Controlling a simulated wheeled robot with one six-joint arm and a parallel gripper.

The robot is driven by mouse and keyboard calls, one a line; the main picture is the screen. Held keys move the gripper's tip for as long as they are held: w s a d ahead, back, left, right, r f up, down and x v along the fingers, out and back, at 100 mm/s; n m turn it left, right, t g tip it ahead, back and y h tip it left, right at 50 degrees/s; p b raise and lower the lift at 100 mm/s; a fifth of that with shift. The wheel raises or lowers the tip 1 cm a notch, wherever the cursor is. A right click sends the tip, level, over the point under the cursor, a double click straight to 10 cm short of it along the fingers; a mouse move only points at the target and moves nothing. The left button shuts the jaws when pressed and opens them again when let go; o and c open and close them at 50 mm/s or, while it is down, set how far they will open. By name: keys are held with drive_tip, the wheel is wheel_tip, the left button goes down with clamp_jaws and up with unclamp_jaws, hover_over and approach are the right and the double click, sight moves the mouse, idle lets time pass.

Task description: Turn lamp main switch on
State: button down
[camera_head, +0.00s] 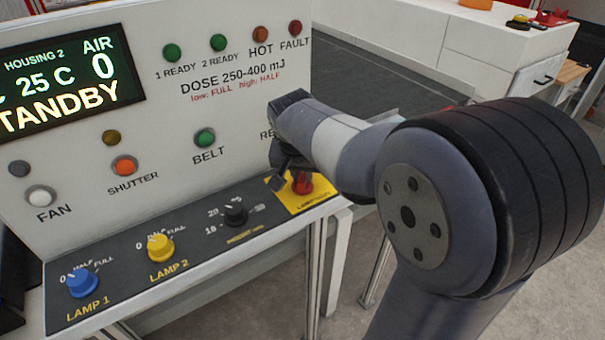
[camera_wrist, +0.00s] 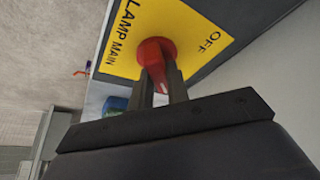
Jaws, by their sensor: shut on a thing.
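The lamp main switch (camera_head: 302,183) is a red rotary knob on a yellow plate at the right end of the sloped control strip. In the wrist view the red knob (camera_wrist: 154,58) sits between the two fingers of my gripper (camera_wrist: 161,82), which is shut on it. The yellow plate (camera_wrist: 180,20) there reads "LAMP MAIN" and "OFF". In the head view my gripper (camera_head: 280,170) reaches down to the knob from the upper right, and my arm hides part of the panel. The full set of position marks on the plate is hidden.
The control strip also carries a blue LAMP 1 knob (camera_head: 82,284), a yellow LAMP 2 knob (camera_head: 160,248) and a black knob (camera_head: 236,213). The upright panel has a display (camera_head: 65,78) reading "STANDBY" and several buttons. Open floor (camera_head: 340,290) lies right of the console.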

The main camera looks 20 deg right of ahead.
drive_tip(key=shift+m, duration=0.3)
drive_tip(key=c, duration=1.4)
unclamp_jaws()
drive_tip(key=shift+o, duration=0.2)
drive_tip(key=v, duration=1)
drive_tip(key=shift+a+r, duration=0.15)
drive_tip(key=shift+r, duration=0.25)
drive_tip(key=x, duration=1)
drive_tip(key=shift+f, duration=0.4)
drive_tip(key=shift+r, duration=0.1)
